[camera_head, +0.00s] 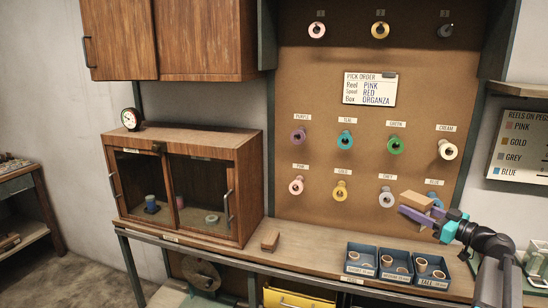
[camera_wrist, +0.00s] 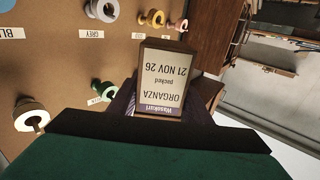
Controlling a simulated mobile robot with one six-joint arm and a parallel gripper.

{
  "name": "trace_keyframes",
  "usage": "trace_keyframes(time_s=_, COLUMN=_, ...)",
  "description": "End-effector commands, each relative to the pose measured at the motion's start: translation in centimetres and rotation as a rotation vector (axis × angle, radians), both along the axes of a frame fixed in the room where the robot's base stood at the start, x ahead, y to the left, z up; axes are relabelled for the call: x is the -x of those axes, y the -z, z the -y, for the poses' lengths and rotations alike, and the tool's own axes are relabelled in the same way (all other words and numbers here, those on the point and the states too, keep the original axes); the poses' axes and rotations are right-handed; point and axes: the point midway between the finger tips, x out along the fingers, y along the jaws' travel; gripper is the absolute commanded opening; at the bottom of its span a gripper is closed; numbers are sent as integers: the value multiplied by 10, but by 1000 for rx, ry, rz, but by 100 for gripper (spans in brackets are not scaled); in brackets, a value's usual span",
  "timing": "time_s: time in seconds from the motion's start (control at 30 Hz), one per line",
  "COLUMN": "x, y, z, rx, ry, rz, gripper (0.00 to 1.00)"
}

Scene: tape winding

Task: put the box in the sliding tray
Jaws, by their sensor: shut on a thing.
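My gripper (camera_head: 420,216) is shut on a tan box (camera_head: 416,201) and holds it in the air in front of the pegboard's lower right. In the wrist view the box (camera_wrist: 162,85) shows a cream label reading "ORGANZA packed 21 NOV 26", upside down in the picture. I cannot clearly make out the sliding tray. A yellow drawer or tray front (camera_head: 290,299) shows under the bench at the bottom edge, and I cannot tell whether it is that tray.
The bench top (camera_head: 310,248) carries a small wooden block (camera_head: 270,240) and several blue bins (camera_head: 362,272) at right. A glass-door cabinet (camera_head: 185,180) stands at left. Reels hang on the pegboard (camera_head: 345,165) beside the box. The order card (camera_head: 370,88) lists box organza.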

Motion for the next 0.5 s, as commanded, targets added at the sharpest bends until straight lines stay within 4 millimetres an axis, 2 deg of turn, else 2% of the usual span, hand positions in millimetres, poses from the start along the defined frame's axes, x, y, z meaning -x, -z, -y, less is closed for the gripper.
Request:
trace_keyframes(time_s=0.03, x=2, y=13, z=-20, rx=-4, ry=-24, rz=-3, gripper=18)
trace_keyframes(time_s=0.27, x=10, y=64, z=-93, rx=-3, ry=-117, rz=-3, gripper=18)
trace_keyframes(time_s=0.5, x=29, y=112, z=-170, rx=-3, ry=-213, rz=-2, gripper=18)
